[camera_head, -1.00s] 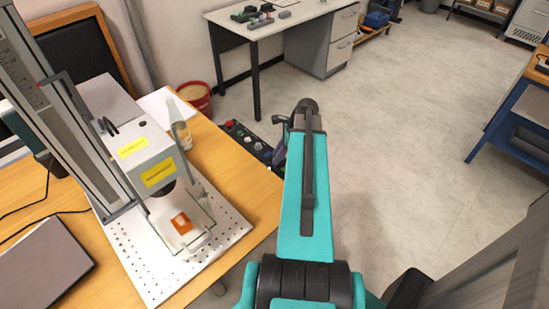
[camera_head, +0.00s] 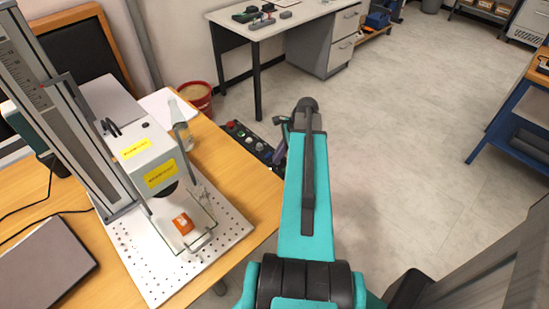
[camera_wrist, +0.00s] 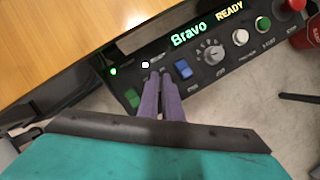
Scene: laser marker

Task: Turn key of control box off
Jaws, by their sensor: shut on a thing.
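The control box (camera_head: 250,138) sits at the right edge of the wooden desk in the head view, partly hidden by my arm. The key's turn angle cannot be seen.
The laser marker (camera_head: 150,165) stands on a perforated white plate (camera_head: 135,265) on the desk, left of my arm. A clear bottle (camera_head: 181,125) stands between it and the control box. A red emergency button (camera_wrist: 295,4) is at the panel's far right. Open floor lies right of the desk.

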